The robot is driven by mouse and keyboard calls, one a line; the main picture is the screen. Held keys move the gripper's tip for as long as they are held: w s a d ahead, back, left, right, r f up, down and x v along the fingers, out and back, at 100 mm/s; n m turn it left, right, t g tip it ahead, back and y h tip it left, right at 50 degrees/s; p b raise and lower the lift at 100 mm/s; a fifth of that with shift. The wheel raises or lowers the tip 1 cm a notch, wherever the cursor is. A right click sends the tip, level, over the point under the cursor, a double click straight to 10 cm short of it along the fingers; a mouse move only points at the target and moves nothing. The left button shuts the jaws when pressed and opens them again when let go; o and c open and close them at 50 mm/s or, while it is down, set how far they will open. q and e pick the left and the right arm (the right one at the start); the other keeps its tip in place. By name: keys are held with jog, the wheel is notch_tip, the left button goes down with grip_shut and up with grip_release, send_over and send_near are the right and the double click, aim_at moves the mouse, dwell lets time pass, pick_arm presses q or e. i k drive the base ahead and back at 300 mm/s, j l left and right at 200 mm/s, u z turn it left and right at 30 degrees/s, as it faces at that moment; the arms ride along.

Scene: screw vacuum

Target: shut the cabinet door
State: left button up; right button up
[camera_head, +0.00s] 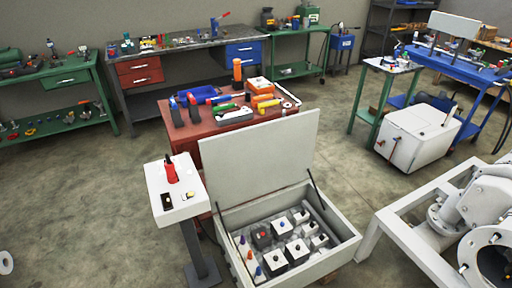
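The cabinet (340,262) is a low white box in the lower middle of the head view. Its door (260,155) is a flat white lid. It stands open, raised at the back edge of the box, with thin dark stays at its sides. Inside the box, several block-shaped components (297,250) with dark, blue and white knobs show, with small red and blue pieces along the left. Neither of my grippers is in view.
A white-topped stand (172,207) with a red object (171,172) is close to the cabinet's left. A red-brown table (205,127) with tools stands behind the door. A white frame with machinery (415,235) is at the lower right.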

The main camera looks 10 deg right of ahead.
aim_at(241, 165)
jog(key=i+j+u, duration=0.2)
jog(key=j, duration=0.15)
jog(key=i+j+u, duration=0.15)
jog(key=j, duration=0.25)
jog(key=i+j+u, duration=0.2)
jog(key=j, duration=0.15)
jog(key=i+j+u, duration=0.15)
jog(key=j, duration=0.15)
jog(key=i+j+u, duration=0.15)
jog(key=i, duration=0.2)
jog(key=i+j+u, duration=0.1)
jog(key=i+j, duration=0.15)
jog(key=i, duration=0.15)
jog(key=i+j+u, duration=0.15)
jog(key=i, duration=0.2)
jog(key=i+z, duration=0.95)
jog(key=i+j+z, duration=0.35)
jog(key=z, duration=0.15)
